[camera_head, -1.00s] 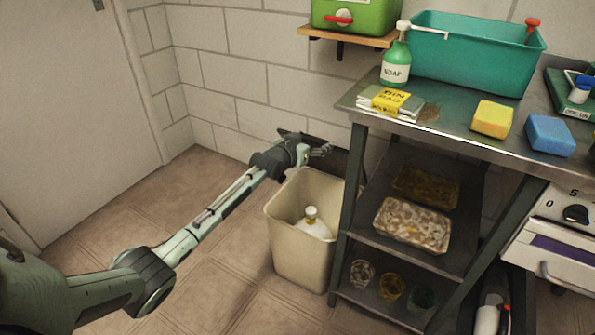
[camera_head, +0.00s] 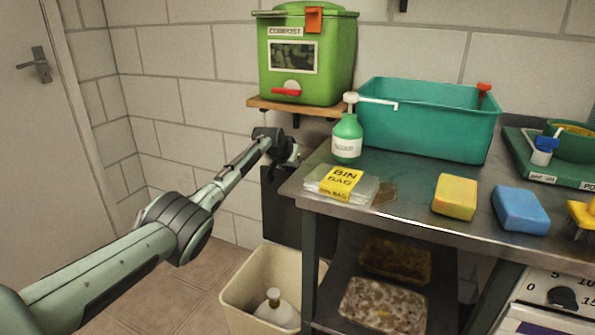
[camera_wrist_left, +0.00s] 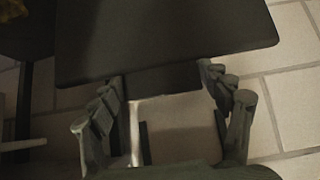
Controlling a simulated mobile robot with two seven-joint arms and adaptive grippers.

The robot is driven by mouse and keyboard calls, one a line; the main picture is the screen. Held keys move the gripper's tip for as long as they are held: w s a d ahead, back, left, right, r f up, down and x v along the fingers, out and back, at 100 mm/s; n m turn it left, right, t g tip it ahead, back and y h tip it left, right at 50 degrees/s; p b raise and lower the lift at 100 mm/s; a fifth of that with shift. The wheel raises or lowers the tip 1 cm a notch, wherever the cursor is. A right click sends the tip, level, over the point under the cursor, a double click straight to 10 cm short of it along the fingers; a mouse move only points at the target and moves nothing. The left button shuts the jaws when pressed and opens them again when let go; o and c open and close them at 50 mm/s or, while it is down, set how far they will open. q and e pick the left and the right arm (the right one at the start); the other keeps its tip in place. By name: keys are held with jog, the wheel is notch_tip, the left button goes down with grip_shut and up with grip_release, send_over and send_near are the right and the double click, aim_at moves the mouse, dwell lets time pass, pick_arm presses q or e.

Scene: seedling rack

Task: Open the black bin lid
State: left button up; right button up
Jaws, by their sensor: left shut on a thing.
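The black bin lid (camera_head: 283,212) stands roughly upright at the back of the cream bin (camera_head: 245,283), beside the table's left end. The bin's mouth is uncovered, and a white bottle (camera_head: 276,309) shows inside. My left gripper (camera_head: 287,155) is at the lid's top edge and is shut on it. In the left wrist view the dark lid (camera_wrist_left: 165,35) fills the upper middle, with my left gripper's fingers (camera_wrist_left: 163,80) either side of its near edge. The exact finger contact is too dark to see. My right gripper is not in view.
The metal table (camera_head: 390,215) stands close to the lid's right, with a bin bag pack (camera_head: 342,182) and a soap bottle (camera_head: 346,138) near its edge. A green compost box (camera_head: 307,60) sits on a wooden shelf (camera_head: 295,107) above the gripper. Floor is clear at left.

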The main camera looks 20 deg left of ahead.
pick_arm(q)
jog(key=shift+f, duration=0.2)
jog(key=o, duration=1.7)
jog(key=shift+r, duration=0.1)
jog(key=v, duration=1.2)
